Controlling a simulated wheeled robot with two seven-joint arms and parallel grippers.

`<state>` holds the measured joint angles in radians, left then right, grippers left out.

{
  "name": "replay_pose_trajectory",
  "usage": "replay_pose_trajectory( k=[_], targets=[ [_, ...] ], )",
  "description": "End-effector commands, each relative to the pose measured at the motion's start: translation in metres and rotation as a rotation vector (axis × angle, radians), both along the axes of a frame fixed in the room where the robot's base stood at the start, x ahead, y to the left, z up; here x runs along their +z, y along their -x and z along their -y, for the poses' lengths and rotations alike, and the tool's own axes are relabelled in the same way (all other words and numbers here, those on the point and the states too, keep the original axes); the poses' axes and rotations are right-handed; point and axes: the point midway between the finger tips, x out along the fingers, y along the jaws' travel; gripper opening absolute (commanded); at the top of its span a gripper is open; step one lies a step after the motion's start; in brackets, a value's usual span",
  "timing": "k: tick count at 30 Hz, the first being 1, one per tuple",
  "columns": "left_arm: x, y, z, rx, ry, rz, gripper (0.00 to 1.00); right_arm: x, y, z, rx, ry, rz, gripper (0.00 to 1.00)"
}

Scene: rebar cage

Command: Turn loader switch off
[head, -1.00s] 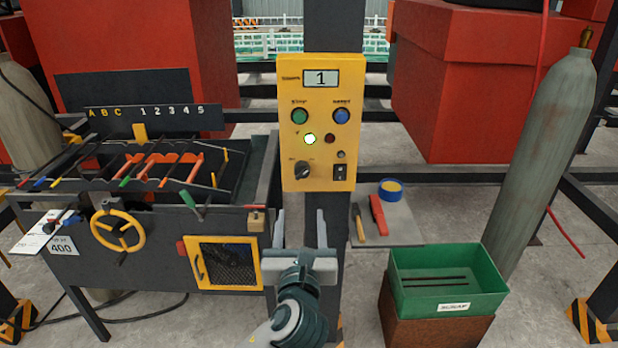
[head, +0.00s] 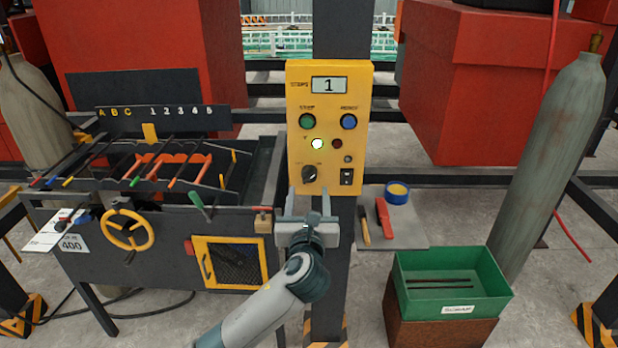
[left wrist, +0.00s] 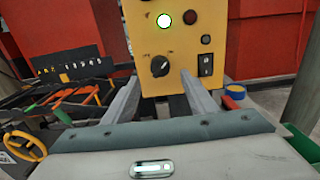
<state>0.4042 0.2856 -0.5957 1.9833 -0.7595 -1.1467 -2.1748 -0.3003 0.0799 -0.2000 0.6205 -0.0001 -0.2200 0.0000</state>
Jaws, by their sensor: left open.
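The yellow control panel (head: 328,75) stands on a dark post and shows a "1" on its display. Its black rotary switch (head: 309,174) sits at the lower left of the panel, and a small black rocker switch (head: 347,177) sits at the lower right. The green lamp (head: 317,144) is lit. My left gripper (head: 308,192) is open and empty just in front of and below the rotary switch. In the left wrist view the rotary knob (left wrist: 160,66) shows between and beyond the two fingers (left wrist: 155,90), apart from them. My right gripper is not in view.
A loader bench with a yellow handwheel (head: 128,230) and a green-handled lever (head: 198,203) stands to the left. A green scrap bin (head: 480,302) stands at the lower right.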

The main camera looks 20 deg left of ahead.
Motion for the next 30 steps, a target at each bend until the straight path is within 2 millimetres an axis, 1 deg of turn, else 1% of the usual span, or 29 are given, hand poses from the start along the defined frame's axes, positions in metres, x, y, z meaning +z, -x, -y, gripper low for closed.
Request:
replay_pose_trajectory(
  k=[1, 6, 12, 18, 26, 27, 29, 30],
  targets=[
    [0.003, -0.01, -0.003, 0.003, -0.001, 0.0, 0.52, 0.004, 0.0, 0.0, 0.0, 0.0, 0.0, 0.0],
    [0.002, -0.037, -0.011, 0.002, -0.001, 0.0, 0.52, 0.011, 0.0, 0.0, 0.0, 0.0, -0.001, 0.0],
    [0.001, -0.058, -0.017, 0.001, 0.0, 0.0, 0.52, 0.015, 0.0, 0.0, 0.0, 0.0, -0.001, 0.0],
    [0.0, -0.066, -0.019, 0.0, 0.001, -0.001, 0.52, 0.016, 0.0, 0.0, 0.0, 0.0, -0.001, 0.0],
    [0.0, -0.066, -0.019, 0.0, 0.001, 0.0, 0.52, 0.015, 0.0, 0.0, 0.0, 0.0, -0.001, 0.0],
    [0.0, -0.066, -0.019, 0.0, 0.001, 0.0, 0.43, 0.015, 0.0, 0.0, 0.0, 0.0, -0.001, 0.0],
    [0.0, -0.066, -0.019, 0.0, 0.001, 0.0, 0.28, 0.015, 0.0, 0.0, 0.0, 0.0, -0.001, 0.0],
    [0.0, -0.066, -0.019, 0.0, 0.001, 0.0, 0.19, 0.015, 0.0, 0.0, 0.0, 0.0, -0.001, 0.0]
  ],
)
